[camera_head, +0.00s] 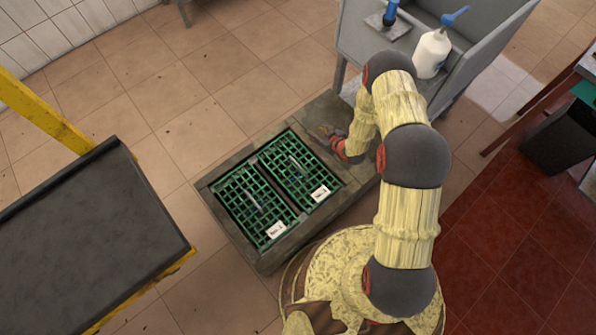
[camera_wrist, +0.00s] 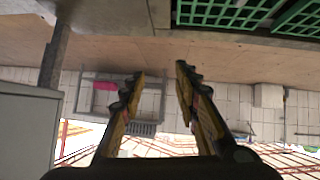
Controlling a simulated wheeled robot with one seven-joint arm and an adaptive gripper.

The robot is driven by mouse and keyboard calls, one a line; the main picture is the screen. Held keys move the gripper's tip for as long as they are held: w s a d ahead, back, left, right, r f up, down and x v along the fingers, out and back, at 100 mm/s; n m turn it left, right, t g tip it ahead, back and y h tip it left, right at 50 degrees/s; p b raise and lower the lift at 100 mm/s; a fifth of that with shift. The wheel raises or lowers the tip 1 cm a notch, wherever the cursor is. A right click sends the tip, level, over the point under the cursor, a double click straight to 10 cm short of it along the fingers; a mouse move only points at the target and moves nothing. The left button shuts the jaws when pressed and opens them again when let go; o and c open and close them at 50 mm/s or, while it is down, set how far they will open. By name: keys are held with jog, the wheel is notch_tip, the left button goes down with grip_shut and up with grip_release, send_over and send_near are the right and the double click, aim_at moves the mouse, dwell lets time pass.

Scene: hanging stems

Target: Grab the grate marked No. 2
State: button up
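Two green grates lie side by side in a grey-brown floor frame (camera_head: 268,262) in the head view: a left grate (camera_head: 240,200) and a right grate (camera_head: 293,165). Each has a bar-like handle and a white tag near its front edge. The left tag (camera_head: 276,229) and right tag (camera_head: 320,193) are too small to read surely, so I cannot tell which is No. 2. My gripper (camera_head: 326,131) is beside the right grate's right edge. In the wrist view my gripper (camera_wrist: 160,70) is open, with nothing between its fingers. Green grating (camera_wrist: 225,12) crosses that view's top right.
A black-topped bench (camera_head: 90,235) with yellow legs stands at left. A grey metal stand (camera_head: 450,75) holds a white pump bottle (camera_head: 432,53) behind my arm. A dark bin (camera_head: 560,138) is at right. Tiled floor (camera_head: 180,105) is clear behind and left of the frame.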

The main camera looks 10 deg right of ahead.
aim_at(301, 168)
jog(key=s+a+f+y, duration=0.1)
jog(key=s+f, duration=0.3)
jog(key=s+a+f, duration=0.2)
jog(key=s+f, duration=0.2)
jog(key=s+a+f+y, duration=0.1)
jog(key=s+a+f, duration=0.1)
jog(key=s+f, duration=0.2)
jog(key=shift+s+a+f+t+y+b, duration=0.1)
jog(key=shift+s+f+t+y+b, duration=0.25)
jog(key=shift+s, duration=0.25)
jog(key=shift+a+f, duration=0.15)
jog(key=shift+f, duration=0.05)
jog(key=shift+w+a+f+b, duration=0.2)
jog(key=shift+f+b, duration=0.05)
jog(key=shift+b, duration=0.05)
jog(key=b+x, duration=0.1)
jog(key=x, duration=0.2)
jog(key=b+x, duration=0.2)
jog(key=x, duration=0.1)
jog(key=shift+w, duration=0.5)
jog(key=shift+r, duration=0.1)
jog(key=shift+c, duration=1.2)
grip_shut()
